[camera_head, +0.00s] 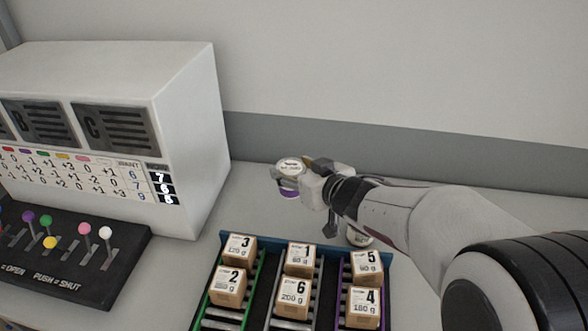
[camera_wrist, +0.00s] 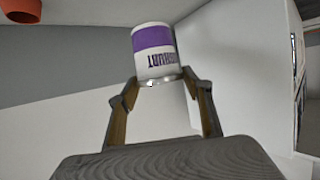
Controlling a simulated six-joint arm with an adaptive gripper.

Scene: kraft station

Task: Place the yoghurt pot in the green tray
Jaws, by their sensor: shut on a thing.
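The yoghurt pot (camera_head: 290,190), white with a purple band, is in my gripper (camera_head: 290,178) above the grey table, behind the rack. In the wrist view, the pot (camera_wrist: 153,48) sits between the tips of my shut gripper (camera_wrist: 160,80), with its lettering upside down. No separate green tray shows. The nearest match is the green-edged left lane (camera_head: 257,289) of the dark rack. Two boxes, marked 3 (camera_head: 240,248) and 2 (camera_head: 228,287), stand in that lane. My gripper is behind and to the right of it.
The rack's middle lane holds boxes 6 (camera_head: 293,297) and another; the purple-edged right lane holds boxes 5 (camera_head: 367,267) and 4 (camera_head: 363,306). A pale round item (camera_head: 360,238) is partly hidden under my arm. A white machine (camera_head: 185,130) and lever panel (camera_head: 75,255) stand left.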

